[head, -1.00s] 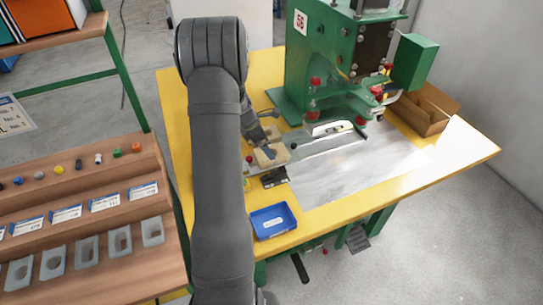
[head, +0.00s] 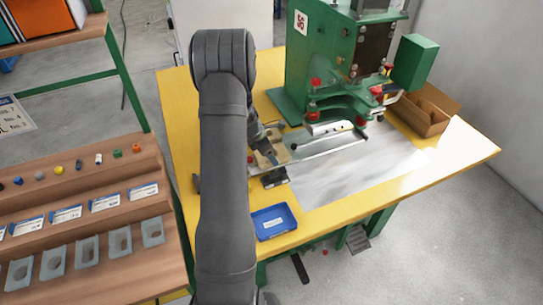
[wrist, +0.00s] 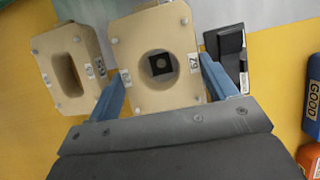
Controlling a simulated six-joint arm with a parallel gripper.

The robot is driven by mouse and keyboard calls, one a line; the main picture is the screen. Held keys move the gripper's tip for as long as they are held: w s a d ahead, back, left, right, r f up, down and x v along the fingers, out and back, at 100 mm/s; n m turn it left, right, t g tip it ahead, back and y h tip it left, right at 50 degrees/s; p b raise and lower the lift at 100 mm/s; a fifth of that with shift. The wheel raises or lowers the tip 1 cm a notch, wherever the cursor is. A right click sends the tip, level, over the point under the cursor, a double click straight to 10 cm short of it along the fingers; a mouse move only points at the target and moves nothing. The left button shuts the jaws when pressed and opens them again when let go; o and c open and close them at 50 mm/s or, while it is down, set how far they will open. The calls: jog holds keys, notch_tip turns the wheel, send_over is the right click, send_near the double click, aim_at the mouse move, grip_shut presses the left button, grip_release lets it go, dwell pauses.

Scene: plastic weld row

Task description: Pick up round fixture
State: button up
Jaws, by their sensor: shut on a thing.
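The round fixture (wrist: 152,35) is a beige block with a round hole, small pale studs at its corners and a number label. My gripper (wrist: 162,84) has its two blue fingers on either side of this block and is shut on it. Through the hole I see a dark square. In the head view the gripper (head: 270,154) is at the beige blocks on the yellow table, left of the press, and my arm hides part of that spot. I cannot tell whether the block is clear of the table.
A second beige fixture (wrist: 68,70) with an oval hole stands close to the left finger. A black device (wrist: 228,55) lies to the right. A blue GOOD box (wrist: 313,100) and an orange one (wrist: 310,158) are farther right. A blue tray (head: 273,222) and green press (head: 322,60) are nearby.

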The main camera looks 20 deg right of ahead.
jog(key=shift+r, duration=0.1)
notch_tip(320, 180, up, 23)
dwell(1.2)
dwell(0.3)
